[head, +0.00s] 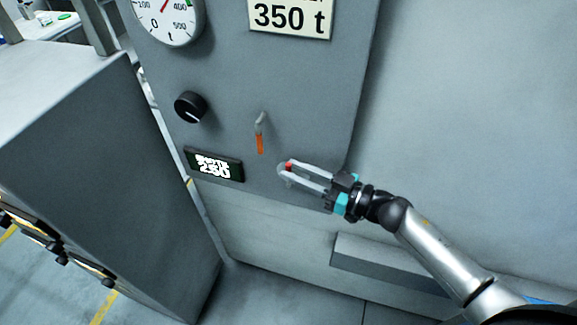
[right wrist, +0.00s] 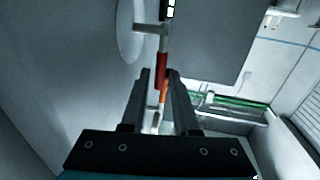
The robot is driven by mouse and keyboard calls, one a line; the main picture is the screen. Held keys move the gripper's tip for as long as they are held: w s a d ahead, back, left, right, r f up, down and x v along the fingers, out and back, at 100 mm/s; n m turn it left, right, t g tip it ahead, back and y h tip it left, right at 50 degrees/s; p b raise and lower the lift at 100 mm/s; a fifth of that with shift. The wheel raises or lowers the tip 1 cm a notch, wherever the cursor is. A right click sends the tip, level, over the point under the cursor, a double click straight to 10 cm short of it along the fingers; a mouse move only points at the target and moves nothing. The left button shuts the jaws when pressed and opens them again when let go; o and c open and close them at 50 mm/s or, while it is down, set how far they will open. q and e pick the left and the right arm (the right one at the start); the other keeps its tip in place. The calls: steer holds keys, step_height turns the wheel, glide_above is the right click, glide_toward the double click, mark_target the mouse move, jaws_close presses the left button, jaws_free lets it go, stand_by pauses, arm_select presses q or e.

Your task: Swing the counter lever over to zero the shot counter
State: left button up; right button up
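My right gripper (head: 287,168) is low on the grey machine panel, its two fingers apart. A red grip (head: 289,165) on a grey bent rod shows at its fingertips. In the right wrist view the red grip (right wrist: 161,70) appears between the fingertips (right wrist: 160,72), with a small gap on one side; contact is unclear. A second lever, with an orange grip (head: 260,144) and a grey bent top, hangs on the panel, up and left of the gripper. Which one is the counter lever is not marked. The shot counter (head: 214,165) appears to read 250. My left gripper is not in view.
A black knob (head: 190,107) sits above the counter. A round dial (head: 168,18) and a "350 t" plate (head: 290,17) are higher up. A grey cabinet (head: 110,170) stands at the left. A ledge (head: 385,262) juts out below my right arm.

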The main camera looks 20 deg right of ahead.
steer(key=shift+x, duration=1.05)
jaws_close()
stand_by(0.7)
